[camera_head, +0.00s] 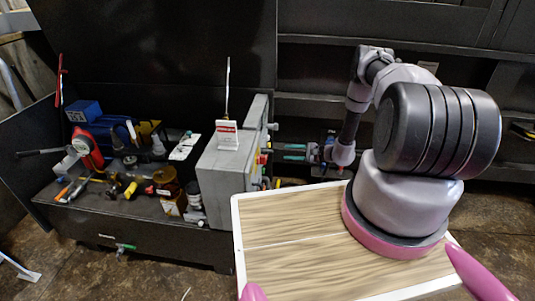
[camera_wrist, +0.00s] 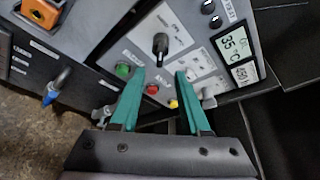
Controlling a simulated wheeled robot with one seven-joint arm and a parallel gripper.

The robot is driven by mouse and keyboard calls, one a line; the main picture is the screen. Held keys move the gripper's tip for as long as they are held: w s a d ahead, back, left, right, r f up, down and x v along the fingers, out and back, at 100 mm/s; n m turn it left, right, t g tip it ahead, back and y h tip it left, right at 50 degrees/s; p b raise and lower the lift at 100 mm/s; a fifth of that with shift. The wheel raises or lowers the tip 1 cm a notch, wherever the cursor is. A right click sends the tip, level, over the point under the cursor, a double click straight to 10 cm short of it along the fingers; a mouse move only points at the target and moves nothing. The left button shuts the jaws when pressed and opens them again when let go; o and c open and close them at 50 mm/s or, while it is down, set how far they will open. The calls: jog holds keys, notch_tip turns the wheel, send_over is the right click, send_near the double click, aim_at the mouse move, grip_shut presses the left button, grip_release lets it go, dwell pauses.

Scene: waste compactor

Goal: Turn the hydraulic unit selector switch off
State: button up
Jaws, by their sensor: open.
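The selector switch (camera_wrist: 160,44) is a black knob on the light panel of the grey control box, just beyond my fingertips in the wrist view. My gripper (camera_wrist: 160,75) has two green fingers, open and apart, with the knob ahead of the gap between them and nothing held. In the head view my gripper (camera_head: 290,153) is at the right side of the grey control box (camera_head: 222,165). The switch face is turned away there. Whether the fingers touch the panel, I cannot tell.
A green button (camera_wrist: 123,71), a red button (camera_wrist: 152,88) and a yellow button (camera_wrist: 173,104) sit close to the fingers. A temperature display (camera_wrist: 234,42) is to the right. A blue-handled valve (camera_wrist: 52,96) is at left.

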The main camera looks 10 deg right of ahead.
aim_at(271, 151)
jog(key=x, duration=1)
jog(key=shift+a, duration=0.1)
grip_shut()
jog(key=shift+m, duration=0.3)
jog(key=shift+m+g, duration=0.9)
jog(key=shift+m, duration=0.3)
jog(key=shift+m+g+y, duration=0.3)
jog(key=shift+m+g, duration=0.8)
jog(key=shift+m, duration=0.4)
